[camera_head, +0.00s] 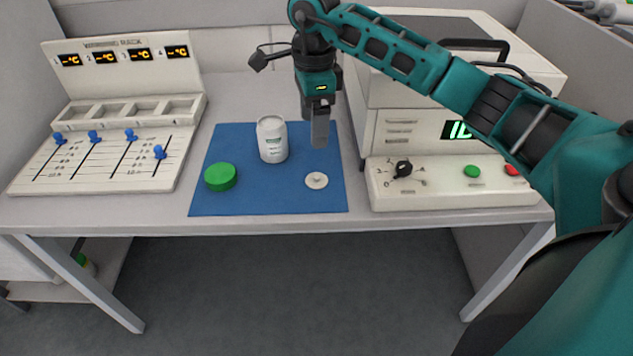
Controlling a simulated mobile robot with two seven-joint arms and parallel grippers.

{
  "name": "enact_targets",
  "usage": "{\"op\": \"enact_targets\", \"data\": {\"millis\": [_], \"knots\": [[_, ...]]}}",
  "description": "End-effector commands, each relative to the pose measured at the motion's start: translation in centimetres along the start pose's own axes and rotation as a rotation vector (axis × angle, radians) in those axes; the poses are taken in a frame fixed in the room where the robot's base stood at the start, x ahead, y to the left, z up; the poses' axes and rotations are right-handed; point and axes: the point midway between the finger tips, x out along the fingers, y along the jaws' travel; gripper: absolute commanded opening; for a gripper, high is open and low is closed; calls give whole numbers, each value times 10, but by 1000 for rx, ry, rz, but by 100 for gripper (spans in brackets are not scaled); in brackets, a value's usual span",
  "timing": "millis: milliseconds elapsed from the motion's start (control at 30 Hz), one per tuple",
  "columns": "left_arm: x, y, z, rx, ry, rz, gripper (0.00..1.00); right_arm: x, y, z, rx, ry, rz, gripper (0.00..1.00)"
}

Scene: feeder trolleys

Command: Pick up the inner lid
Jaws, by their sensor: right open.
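The inner lid (316,180), a small pale disc with a raised knob, lies flat on the blue mat (265,200) near its front right. My right gripper (319,143) points down above the mat, behind the inner lid in the picture and apart from it. It is open and I see nothing between its fingers. A white jar (272,140) with a label stands upright on the mat, left of the gripper. A green lid (221,177) lies on the mat at the left. My left gripper is out of view.
A warming rack (120,150) with blue sliders stands at the left of the table (400,217). A white machine (455,185) with a dial and green and red buttons stands at the right, close to the mat. The mat's front part is clear around the lids.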

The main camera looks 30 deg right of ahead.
Motion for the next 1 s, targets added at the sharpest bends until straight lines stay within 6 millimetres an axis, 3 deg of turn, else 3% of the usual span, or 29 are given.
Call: {"op": "enact_targets", "data": {"millis": [333,567,833,1000], "knots": [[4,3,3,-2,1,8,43,58,0,-3,2,13,0,82],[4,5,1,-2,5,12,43,76,0,-3,1,11,-2,82],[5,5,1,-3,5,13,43,115,5,-6,2,10,1,82],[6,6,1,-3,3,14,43,125,4,-6,1,11,-3,82]]}}
